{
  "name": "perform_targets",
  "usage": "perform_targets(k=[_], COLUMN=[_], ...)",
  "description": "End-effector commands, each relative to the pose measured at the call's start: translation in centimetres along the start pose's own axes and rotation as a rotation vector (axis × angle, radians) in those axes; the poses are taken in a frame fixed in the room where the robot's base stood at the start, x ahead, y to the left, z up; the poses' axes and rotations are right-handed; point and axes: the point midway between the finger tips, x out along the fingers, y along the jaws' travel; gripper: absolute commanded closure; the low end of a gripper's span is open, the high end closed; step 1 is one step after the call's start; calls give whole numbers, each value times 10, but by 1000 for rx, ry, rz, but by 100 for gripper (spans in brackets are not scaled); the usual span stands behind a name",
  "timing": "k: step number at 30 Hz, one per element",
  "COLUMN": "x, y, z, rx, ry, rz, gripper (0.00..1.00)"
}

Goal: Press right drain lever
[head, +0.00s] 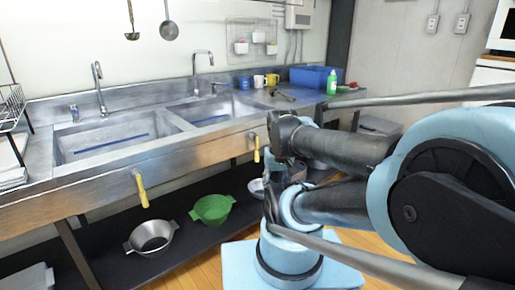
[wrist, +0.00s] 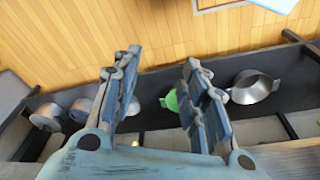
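Two drain levers with yellow handles hang on the sink's front. The right drain lever (head: 256,148) is under the right basin, upright, just left of my arm's dark end parts in the head view. The left drain lever (head: 140,188) is under the left basin. In the wrist view, my gripper (wrist: 162,60) is open, with two blue-grey fingers apart and nothing held. A small yellow spot (wrist: 135,143) shows low between the fingers; I cannot tell for sure that it is the right lever. My fingers are hard to make out in the head view.
The steel sink counter (head: 195,143) runs along the wall. Below, a dark shelf (head: 185,258) bears a steel colander (head: 150,237), a green colander (head: 212,209) and bowls. Cups, a green bottle (head: 332,83) and a blue bin (head: 308,76) stand at the counter's far end.

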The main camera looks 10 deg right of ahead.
Motion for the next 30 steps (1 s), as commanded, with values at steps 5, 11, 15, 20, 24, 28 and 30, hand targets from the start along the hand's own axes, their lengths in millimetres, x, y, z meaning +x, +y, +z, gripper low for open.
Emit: perform_targets(k=[5,11,15,20,24,28,30], x=[0,-7,-15,-29,-41,-51,-55], y=[0,0,0,4,5,7,8], z=[0,6,-4,-24,-46,-67,-78], rx=[0,6,41,117,191,260,297], ry=[0,10,2,-18,-36,-55,-64], rz=[0,-1,-5,-14,-21,-28,-32], gripper=[60,92,100,100,100,100,100])
